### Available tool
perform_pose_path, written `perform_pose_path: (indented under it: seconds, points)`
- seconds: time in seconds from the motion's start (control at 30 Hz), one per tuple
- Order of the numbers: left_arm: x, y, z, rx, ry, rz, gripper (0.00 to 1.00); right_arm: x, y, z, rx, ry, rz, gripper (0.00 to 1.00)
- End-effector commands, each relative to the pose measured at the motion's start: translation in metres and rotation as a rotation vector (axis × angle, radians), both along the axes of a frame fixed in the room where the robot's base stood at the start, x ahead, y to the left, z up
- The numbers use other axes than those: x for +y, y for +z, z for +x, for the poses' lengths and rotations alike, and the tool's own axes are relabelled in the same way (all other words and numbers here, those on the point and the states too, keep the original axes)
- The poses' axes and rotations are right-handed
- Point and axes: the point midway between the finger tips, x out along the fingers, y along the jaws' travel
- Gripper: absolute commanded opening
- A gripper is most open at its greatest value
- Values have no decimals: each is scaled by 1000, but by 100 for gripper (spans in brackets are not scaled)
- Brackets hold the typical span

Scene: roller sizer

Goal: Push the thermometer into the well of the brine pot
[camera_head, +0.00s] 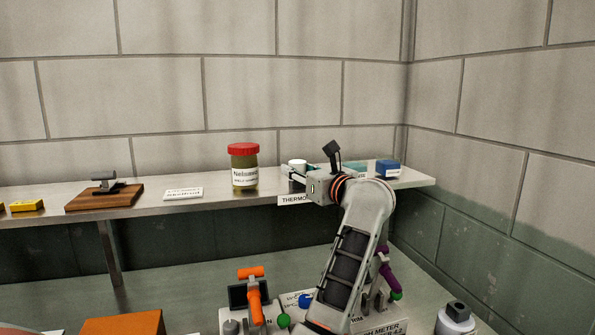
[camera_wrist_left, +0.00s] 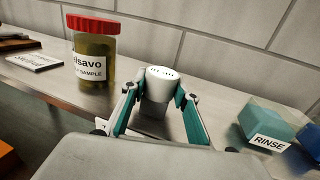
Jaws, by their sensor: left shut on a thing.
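The thermometer (camera_wrist_left: 160,84) shows as a white, round-topped head with small dark marks, between the fingertips of my left gripper (camera_wrist_left: 158,98) in the left wrist view. The gripper is shut on it at the shelf. In the head view the white top (camera_head: 297,163) stands just above my left gripper (camera_head: 299,176), behind a label that reads "THERMO" before my arm covers the rest. I cannot make out the brine pot in either view. My right gripper is not in view.
A red-lidded sample jar (camera_head: 244,168) stands left of the gripper on the metal shelf (camera_head: 220,197). Below are an orange handle (camera_head: 253,292) and a purple one (camera_head: 385,270).

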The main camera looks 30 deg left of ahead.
Motion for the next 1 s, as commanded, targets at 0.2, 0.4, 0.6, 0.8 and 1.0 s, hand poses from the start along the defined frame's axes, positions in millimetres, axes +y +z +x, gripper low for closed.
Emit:
perform_pose_path:
  seconds: [0.2,0.4,0.6,0.8,1.0]
  points:
    - [0,1,0,0,0,-1,8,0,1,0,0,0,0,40]
    - [0,15,0,-2,0,-1,8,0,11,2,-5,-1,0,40]
    - [0,49,0,-4,0,-2,8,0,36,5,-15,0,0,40]
    - [0,95,0,-1,-1,0,8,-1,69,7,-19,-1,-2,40]
    - [0,141,0,-6,-1,-2,8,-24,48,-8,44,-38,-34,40]
